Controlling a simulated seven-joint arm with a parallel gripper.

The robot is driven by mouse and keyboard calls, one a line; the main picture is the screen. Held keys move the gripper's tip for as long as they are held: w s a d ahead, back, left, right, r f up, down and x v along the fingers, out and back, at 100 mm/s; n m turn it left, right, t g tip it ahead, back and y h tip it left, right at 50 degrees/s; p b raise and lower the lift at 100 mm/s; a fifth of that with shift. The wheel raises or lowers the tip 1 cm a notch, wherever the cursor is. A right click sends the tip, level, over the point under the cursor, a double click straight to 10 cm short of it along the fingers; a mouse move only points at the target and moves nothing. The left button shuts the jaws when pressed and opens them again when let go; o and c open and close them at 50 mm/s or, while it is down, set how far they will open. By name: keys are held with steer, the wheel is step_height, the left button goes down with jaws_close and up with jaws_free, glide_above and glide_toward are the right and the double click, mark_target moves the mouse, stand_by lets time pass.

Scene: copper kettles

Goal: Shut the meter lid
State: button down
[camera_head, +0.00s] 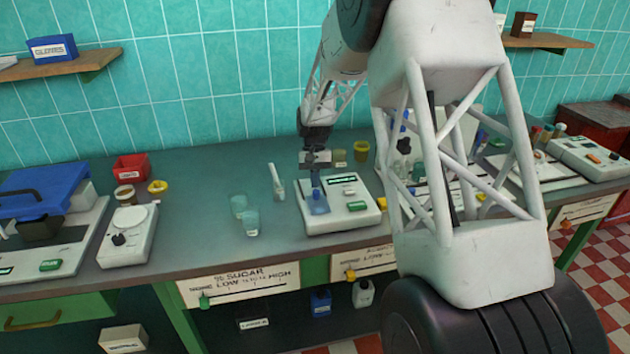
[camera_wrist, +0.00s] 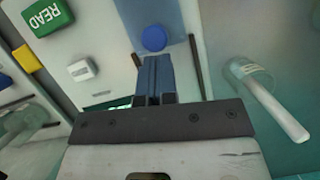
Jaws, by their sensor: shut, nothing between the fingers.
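The meter (camera_head: 340,222) is a white box with a small dark display and a green button, standing on the bench in the middle of the head view. My gripper (camera_head: 315,184) points down over the meter's left part, its fingers shut and empty. In the wrist view my gripper's blue-grey fingertips (camera_wrist: 151,60) are together, just short of a round blue part (camera_wrist: 154,38) on the meter's top (camera_wrist: 115,30). I cannot tell whether this blue part belongs to the lid, or whether the fingers touch it. The lid's position is unclear behind the fingers.
A glass beaker with a white stick (camera_head: 277,182) stands close to the meter's left; it shows at right in the wrist view (camera_wrist: 262,95). Yellowish jars (camera_head: 361,151) stand behind the meter. My arm hides bench to the right.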

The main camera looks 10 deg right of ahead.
steer(key=shift+s, duration=1.1)
steer(key=shift+w, duration=0.15)
steer(key=shift+w+d, duration=0.15)
steer(key=shift+w, duration=0.7)
steer(key=shift+w+d, duration=0.15)
steer(key=shift+w, duration=0.85)
steer(key=v, duration=1)
steer(key=shift+s+r, duration=0.1)
